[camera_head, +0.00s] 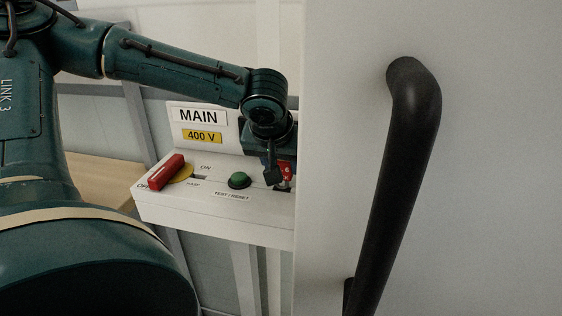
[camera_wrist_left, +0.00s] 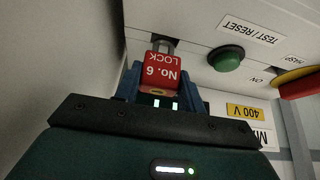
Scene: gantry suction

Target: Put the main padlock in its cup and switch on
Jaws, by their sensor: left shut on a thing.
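The red padlock (camera_wrist_left: 161,72), marked "No. 6 LOCK", is between the fingers of my left gripper (camera_wrist_left: 158,88) in the left wrist view. Its metal shackle (camera_wrist_left: 163,46) reaches to the white switch box; I cannot tell whether it is still through the hasp. In the head view the padlock (camera_head: 285,171) shows only partly, beside the dark finger of my left gripper (camera_head: 275,174). The red switch handle (camera_head: 166,172) sits on a yellow disc, its lower end near the OFF label. No cup shows. My right gripper is not in view.
The white switch box (camera_head: 215,213) has a green TEST / RESET button (camera_head: 239,180) and a MAIN sign (camera_head: 199,116) above. A large pale panel with a black bar handle (camera_head: 404,170) fills the right and hides the box's right end. A wooden surface (camera_head: 98,178) shows at left.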

